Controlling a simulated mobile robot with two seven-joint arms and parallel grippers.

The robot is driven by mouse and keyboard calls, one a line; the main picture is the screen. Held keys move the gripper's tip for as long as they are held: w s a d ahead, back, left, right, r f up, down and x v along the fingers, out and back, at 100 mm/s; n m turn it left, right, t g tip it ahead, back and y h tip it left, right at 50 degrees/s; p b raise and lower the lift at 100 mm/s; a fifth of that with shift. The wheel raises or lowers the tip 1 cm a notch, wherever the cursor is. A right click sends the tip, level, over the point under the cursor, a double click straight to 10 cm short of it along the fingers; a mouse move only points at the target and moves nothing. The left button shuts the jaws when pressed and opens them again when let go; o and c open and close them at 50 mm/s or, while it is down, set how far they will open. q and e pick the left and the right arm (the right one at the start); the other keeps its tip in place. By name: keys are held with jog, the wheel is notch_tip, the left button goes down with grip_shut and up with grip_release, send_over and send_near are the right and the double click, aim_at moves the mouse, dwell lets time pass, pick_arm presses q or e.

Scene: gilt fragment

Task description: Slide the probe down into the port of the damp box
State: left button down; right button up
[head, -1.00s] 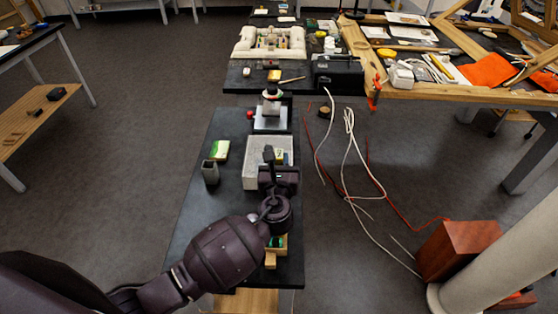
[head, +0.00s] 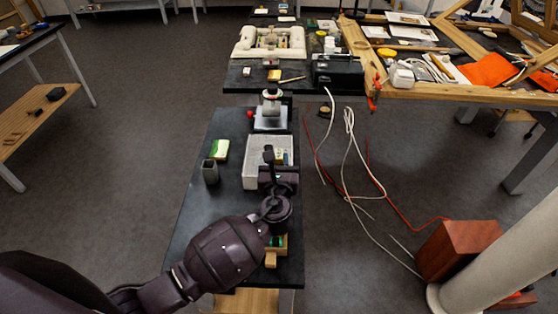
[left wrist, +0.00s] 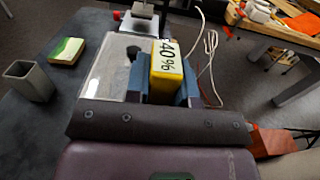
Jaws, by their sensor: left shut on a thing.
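The damp box (head: 254,174) is a pale, light-topped box on the dark bench in the head view. In the left wrist view it (left wrist: 107,72) lies beyond and left of my fingers. My left gripper (head: 272,160) is over the right part of the box. Its blue-grey fingers are shut on the probe, a yellow block marked "40%" (left wrist: 166,68) in the left wrist view. The probe's lower end and the port are hidden, so I cannot tell whether they meet. My right gripper is not in view.
A grey open cup (head: 210,172) and a green-and-cream block (head: 220,149) stand left of the box. A device with a red knob (head: 270,115) stands behind it. White cables (head: 349,150) hang right of the bench.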

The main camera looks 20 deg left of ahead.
pick_arm(q)
jog(key=shift+f+b, duration=1.8)
jog(key=shift+f, duration=0.75)
jog(key=shift+f, duration=0.2)
